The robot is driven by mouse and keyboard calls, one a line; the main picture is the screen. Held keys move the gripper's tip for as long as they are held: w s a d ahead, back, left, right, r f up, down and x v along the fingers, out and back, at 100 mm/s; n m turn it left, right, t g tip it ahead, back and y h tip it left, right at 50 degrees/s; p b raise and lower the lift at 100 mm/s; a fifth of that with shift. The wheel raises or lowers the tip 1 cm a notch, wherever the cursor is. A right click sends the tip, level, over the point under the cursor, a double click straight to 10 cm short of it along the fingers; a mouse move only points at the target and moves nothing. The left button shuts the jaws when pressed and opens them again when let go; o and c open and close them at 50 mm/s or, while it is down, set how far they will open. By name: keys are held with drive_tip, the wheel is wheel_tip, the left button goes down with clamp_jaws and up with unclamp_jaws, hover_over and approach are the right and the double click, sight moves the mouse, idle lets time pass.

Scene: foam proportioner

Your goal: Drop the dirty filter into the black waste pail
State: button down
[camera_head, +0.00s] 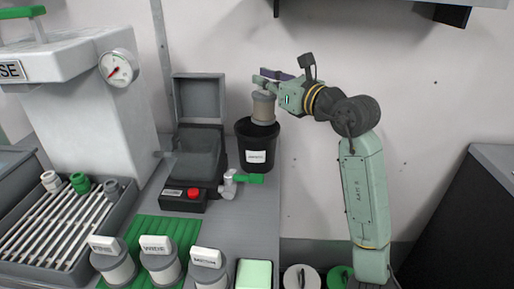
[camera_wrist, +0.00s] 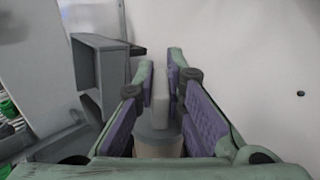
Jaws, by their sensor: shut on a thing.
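My gripper (camera_head: 266,82) is shut on the dirty filter (camera_head: 263,107), a beige-grey cylinder hanging below the fingers. In the head view the filter hangs over the mouth of the black waste pail (camera_head: 256,142), which has a white label. The filter's lower end overlaps the pail's rim in the picture; I cannot tell whether it is inside. In the wrist view the filter (camera_wrist: 158,146) sits between the purple finger pads (camera_wrist: 160,95), held by a pale upright tab. The pail is mostly hidden in the wrist view.
Labelled filters (camera_head: 160,260) stand on a green mat at the front. A tray of rods (camera_head: 50,220) lies at left. The wall is close behind.

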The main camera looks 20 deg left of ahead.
drive_tip(key=c, duration=1.6)
unclamp_jaws()
drive_tip(key=shift+d, duration=0.1)
drive_tip(key=v, duration=1.2)
